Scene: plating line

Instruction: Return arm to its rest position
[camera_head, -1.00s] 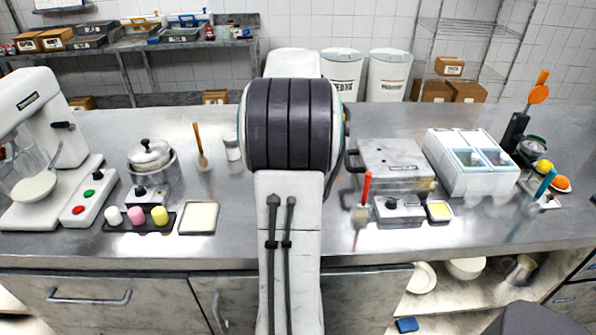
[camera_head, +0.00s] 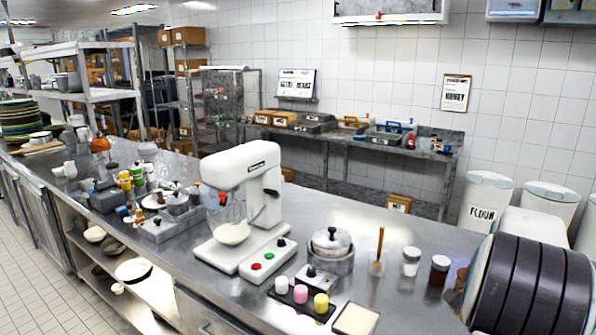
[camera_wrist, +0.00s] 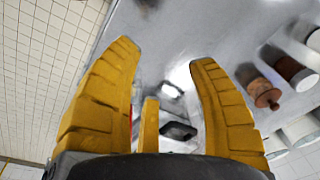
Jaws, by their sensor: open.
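My gripper (camera_wrist: 165,60) shows in the wrist view with its yellow fingers spread apart and nothing between them. Behind the fingers is a blurred grey steel surface with a dark object on it that I cannot identify. In the head view my arm's dark ribbed joint and white link stand at the lower right edge. The gripper itself does not show in the head view.
The steel counter (camera_head: 330,220) carries a white stand mixer (camera_head: 245,205), a lidded pot (camera_head: 331,247), a tray with white, pink and yellow pieces (camera_head: 301,296), and jars (camera_head: 411,261) near my arm. Bins (camera_head: 486,203) stand behind.

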